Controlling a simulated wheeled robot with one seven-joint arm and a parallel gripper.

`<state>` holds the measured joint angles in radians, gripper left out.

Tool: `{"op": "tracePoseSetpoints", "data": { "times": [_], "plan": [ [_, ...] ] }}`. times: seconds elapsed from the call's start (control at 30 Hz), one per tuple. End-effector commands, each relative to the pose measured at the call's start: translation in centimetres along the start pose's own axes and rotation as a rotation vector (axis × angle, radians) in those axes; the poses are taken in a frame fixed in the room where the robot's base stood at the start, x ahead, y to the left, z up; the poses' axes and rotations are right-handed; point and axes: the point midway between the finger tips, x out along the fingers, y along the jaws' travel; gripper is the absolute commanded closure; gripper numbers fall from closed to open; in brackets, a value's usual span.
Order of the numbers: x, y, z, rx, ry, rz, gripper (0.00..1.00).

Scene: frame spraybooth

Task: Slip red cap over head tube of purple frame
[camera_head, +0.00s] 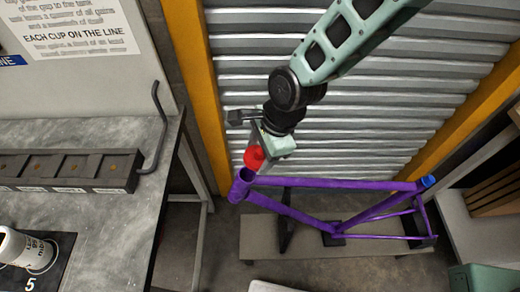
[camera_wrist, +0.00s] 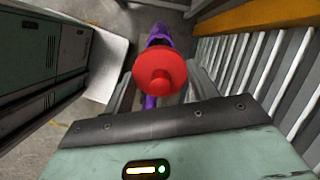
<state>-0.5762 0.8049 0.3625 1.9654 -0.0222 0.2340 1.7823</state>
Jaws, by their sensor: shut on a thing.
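The purple frame (camera_head: 300,183) stands on a low grey bench, with its head tube (camera_head: 240,186) at the left end. My gripper (camera_head: 260,157) is shut on the red cap (camera_head: 254,156) and holds it just above the top of the head tube. In the wrist view the cap (camera_wrist: 160,72) sits between the fingers, in front of the purple frame (camera_wrist: 156,38). The cap hides the tube's opening there. I cannot tell whether the cap touches the tube. A blue piece (camera_head: 427,181) is on the frame's right upper end.
A grey counter (camera_head: 110,215) stands at the left with a dark slotted rack (camera_head: 65,170) and a white cup (camera_head: 25,250). A corrugated wall (camera_head: 350,120) is close behind the frame. The low bench (camera_head: 262,235) is mostly bare.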

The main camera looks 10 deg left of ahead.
Motion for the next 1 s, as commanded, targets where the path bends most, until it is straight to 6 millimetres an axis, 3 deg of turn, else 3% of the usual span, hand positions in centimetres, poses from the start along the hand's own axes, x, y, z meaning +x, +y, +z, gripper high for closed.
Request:
{"op": "tracePoseSetpoints", "data": {
  "times": [0.1,1.0],
  "plan": [
    [-0.1,0.0,0.2,0.002,0.000,0.002,0.63],
    [6.8,0.0,0.0,0.001,0.000,0.002,0.63]
  ]
}}
